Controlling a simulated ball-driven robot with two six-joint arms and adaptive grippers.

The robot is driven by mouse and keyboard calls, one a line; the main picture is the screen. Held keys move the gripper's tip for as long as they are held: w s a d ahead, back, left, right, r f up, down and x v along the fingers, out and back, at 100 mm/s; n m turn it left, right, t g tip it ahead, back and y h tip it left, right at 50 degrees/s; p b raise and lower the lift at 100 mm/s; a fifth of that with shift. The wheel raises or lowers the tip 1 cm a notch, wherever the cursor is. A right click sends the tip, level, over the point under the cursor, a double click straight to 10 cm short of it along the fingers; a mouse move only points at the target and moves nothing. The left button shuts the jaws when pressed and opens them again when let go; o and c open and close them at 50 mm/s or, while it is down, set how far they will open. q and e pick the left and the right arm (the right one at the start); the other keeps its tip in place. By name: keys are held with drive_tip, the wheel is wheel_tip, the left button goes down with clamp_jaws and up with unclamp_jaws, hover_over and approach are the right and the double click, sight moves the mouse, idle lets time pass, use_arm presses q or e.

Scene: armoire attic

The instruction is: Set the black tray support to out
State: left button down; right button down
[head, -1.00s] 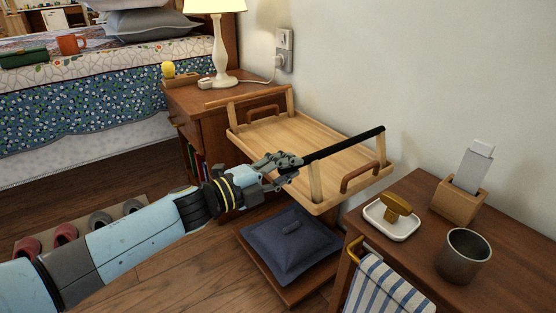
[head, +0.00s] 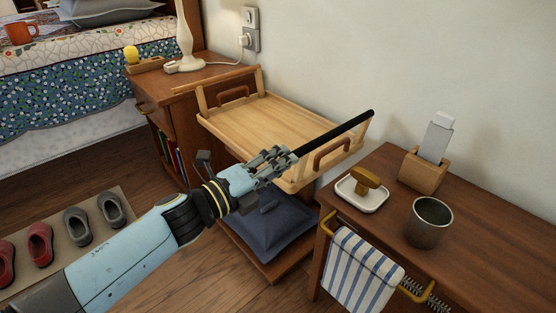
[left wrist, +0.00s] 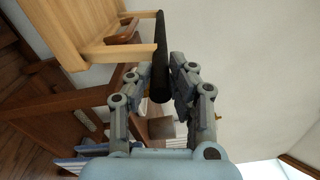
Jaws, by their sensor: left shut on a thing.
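The black tray support (head: 335,135) is a dark bar along the near right end of the wooden tray (head: 275,125). It lies across the tops of light wooden legs that stand up from the tray. My left gripper (head: 280,160) is shut on the bar near its front end and hides the near leg. In the left wrist view the bar (left wrist: 161,50) runs between the two fingers (left wrist: 163,78), with the tray's wooden side (left wrist: 75,35) to its left. My right gripper is not in view.
A nightstand (head: 150,90) with a lamp stands behind the tray. A dark blue cushion (head: 265,228) lies below it. At right, a wooden table (head: 480,225) carries a metal cup (head: 429,222), a white dish (head: 361,193) and a wooden holder. The wall is close behind.

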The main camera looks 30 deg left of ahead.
use_arm(q)
drive_tip(key=c, duration=1.2)
unclamp_jaws()
drive_tip(key=v, duration=1.2)
drive_tip(key=shift+s+d, duration=0.1)
